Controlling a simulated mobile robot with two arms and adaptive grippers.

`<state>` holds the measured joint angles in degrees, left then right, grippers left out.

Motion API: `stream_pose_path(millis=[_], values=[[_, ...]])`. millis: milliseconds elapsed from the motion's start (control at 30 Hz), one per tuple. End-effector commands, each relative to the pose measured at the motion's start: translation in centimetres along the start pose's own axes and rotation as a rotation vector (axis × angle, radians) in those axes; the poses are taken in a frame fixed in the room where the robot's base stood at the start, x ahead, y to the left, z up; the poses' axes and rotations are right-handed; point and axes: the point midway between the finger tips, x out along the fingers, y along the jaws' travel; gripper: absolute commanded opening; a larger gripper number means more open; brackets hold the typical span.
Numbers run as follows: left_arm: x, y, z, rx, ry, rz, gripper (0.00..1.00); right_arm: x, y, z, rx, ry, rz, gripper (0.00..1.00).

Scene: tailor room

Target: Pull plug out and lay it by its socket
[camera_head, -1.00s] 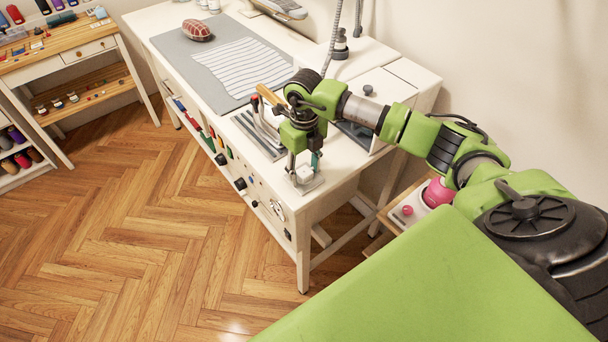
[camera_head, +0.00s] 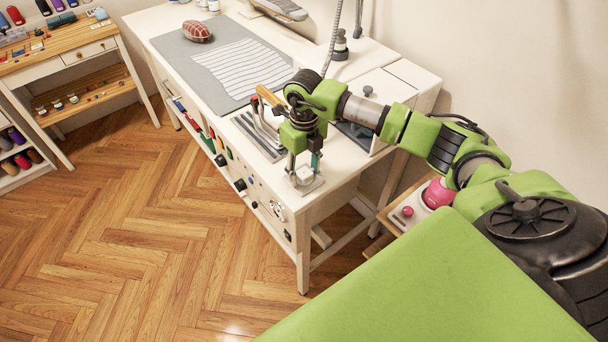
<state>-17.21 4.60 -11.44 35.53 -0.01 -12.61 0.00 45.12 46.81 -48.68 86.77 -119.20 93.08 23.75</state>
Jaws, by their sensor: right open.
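My right gripper (camera_head: 304,172) points down over the near right corner of the white worktable (camera_head: 335,196). It is open, with its fingers on either side of a small pale block (camera_head: 303,178), which may be the plug. The block stands on a small grey plate (camera_head: 308,189), which may be the socket. The gripper hides part of both, and I cannot tell whether the fingers touch the block. My left gripper is out of view.
A grey mat (camera_head: 188,60) with striped cloth (camera_head: 238,70) and a red pincushion (camera_head: 196,31) lies further back. A pink object (camera_head: 437,193) sits on a lower stand at right. The floor at left is clear.

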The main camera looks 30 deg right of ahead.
Motion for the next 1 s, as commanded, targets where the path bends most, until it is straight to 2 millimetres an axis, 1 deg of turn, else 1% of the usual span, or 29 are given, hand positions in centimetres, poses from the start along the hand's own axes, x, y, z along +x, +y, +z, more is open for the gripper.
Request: stream_pose_path(millis=[400, 433, 467, 500, 567, 600, 800, 1000], values=[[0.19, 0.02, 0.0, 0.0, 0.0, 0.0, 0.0, 0.02, 0.03, -0.02, 0.0, 0.0, 0.0, 0.44], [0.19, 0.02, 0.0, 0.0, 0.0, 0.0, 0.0, 0.02, 0.03, -0.02, 0.0, 0.0, 0.0, 0.39], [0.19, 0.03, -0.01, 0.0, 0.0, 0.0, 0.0, 0.02, 0.03, -0.02, 0.0, 0.0, 0.0, 0.31], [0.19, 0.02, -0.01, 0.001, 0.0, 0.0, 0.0, 0.02, 0.03, -0.02, 0.0, 0.0, 0.0, 0.21], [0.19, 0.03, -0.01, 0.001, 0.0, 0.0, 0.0, 0.02, 0.03, -0.02, 0.0, 0.0, 0.0, 0.06], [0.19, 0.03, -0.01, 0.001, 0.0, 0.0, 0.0, 0.02, 0.03, -0.02, 0.0, 0.0, 0.0, 0.0], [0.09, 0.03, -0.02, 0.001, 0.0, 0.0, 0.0, -0.13, 0.03, 0.0, 0.0, 0.0, 0.0, 0.0], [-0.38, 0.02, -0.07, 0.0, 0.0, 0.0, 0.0, -0.86, 0.04, 0.01, -0.001, 0.0, 0.0, 0.0]])
